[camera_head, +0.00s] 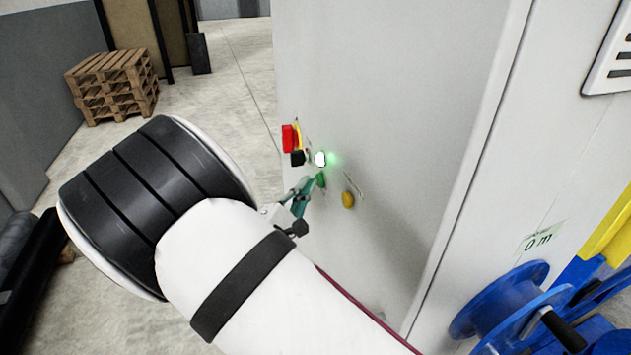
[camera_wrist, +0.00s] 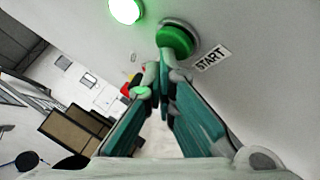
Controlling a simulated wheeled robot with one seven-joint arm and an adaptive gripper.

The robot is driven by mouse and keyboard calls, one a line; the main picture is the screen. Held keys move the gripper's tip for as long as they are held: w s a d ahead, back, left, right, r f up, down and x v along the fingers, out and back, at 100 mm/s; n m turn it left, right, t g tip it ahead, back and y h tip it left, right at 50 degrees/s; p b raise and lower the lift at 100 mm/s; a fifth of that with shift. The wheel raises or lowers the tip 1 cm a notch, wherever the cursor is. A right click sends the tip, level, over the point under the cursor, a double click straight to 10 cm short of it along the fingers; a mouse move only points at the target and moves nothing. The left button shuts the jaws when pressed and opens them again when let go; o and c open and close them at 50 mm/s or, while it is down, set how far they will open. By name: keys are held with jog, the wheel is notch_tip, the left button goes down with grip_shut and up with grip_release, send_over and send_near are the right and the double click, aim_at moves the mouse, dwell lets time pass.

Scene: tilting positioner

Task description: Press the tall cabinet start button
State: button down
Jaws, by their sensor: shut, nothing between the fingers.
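The tall cabinet (camera_head: 400,90) is light grey and fills the middle of the head view. Its green start button (camera_wrist: 175,41) shows in the wrist view beside a label (camera_wrist: 212,58) reading START. In the head view the green button (camera_head: 321,180) is small and sits just below a lit green lamp (camera_head: 320,159). My gripper (camera_wrist: 163,72) is shut and empty, with its teal fingers pointing at the button. In the wrist view the fingertips overlap the button's lower edge; I cannot tell whether they touch it. My gripper also shows in the head view (camera_head: 314,184), close to the cabinet face.
A red switch (camera_head: 288,138) and a black knob (camera_head: 297,158) sit left of the lamp, and a yellow button (camera_head: 348,200) sits lower right. A blue reel (camera_head: 510,305) stands at the lower right. Wooden pallets (camera_head: 113,84) are stacked at the back left.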

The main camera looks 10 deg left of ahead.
dwell(0.3)
jog(key=shift+s+a, duration=0.4)
jog(key=shift+a, duration=0.4)
jog(key=shift+a, duration=0.1)
jog(key=shift+s+a, duration=0.35)
jog(key=shift+a, duration=0.35)
jog(key=shift+s+a, duration=0.4)
jog(key=shift+a, duration=0.35)
jog(key=shift+s+a, duration=0.35)
jog(key=shift+a, duration=0.35)
